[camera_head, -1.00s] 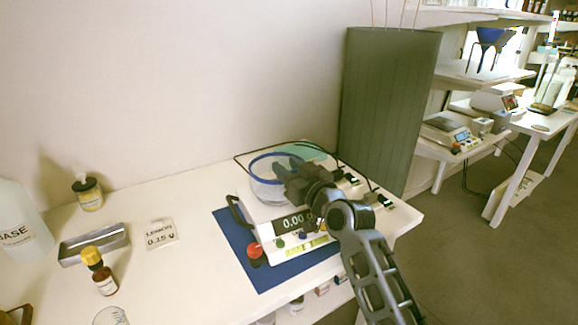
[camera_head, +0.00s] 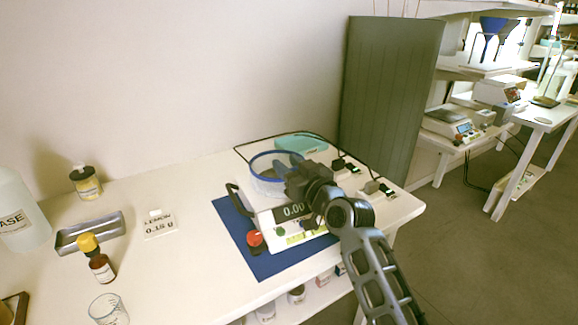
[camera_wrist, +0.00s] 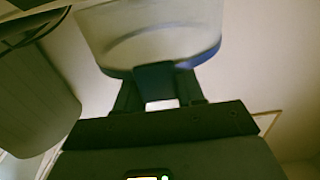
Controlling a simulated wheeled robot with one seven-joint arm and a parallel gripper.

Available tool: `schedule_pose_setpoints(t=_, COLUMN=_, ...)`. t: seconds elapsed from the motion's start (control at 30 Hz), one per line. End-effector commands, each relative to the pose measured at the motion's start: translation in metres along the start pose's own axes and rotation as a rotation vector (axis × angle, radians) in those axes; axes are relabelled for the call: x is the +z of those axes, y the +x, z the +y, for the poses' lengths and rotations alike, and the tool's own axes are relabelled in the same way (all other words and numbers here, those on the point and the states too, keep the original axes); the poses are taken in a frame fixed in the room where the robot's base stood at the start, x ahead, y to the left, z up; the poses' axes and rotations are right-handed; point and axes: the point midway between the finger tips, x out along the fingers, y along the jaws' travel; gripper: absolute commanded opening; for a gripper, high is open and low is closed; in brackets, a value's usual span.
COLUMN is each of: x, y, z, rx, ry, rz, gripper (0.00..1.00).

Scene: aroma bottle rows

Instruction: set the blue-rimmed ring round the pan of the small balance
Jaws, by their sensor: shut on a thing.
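The small balance (camera_head: 292,211) stands on a blue mat (camera_head: 240,237), its display showing zeros. The clear, blue-rimmed ring (camera_head: 264,180) is upright over the pan area. My gripper (camera_head: 287,166) is shut on the ring's right side wall, near the rim. In the wrist view the ring (camera_wrist: 150,38) fills the top middle, and the fingertips (camera_wrist: 156,75) meet it at its blue edge. The pan is hidden by the ring and gripper, so I cannot tell whether the ring's lower edge rests around it.
A teal dish (camera_head: 301,145) sits behind the balance, with a black cable looping round. A green-grey panel (camera_head: 388,100) rises at the back right.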

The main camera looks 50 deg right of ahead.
Motion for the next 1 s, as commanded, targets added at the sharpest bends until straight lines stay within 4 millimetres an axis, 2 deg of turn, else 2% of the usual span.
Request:
schedule_pose_setpoints(t=0.4, x=0.0080, y=0.0000, z=0.0001, rx=0.000, ry=0.000, rz=0.001, gripper=0.05)
schedule_pose_setpoints(t=0.43, x=0.0068, y=0.0001, z=0.0002, rx=0.000, ry=0.000, rz=0.001, gripper=0.41)
schedule_pose_setpoints(t=0.7, x=0.0069, y=0.0000, z=0.0001, rx=0.000, ry=0.000, rz=0.001, gripper=0.67)
schedule_pose_setpoints(t=1.0, x=0.0080, y=-0.0026, z=0.0001, rx=0.000, ry=0.000, rz=-0.001, gripper=0.68)
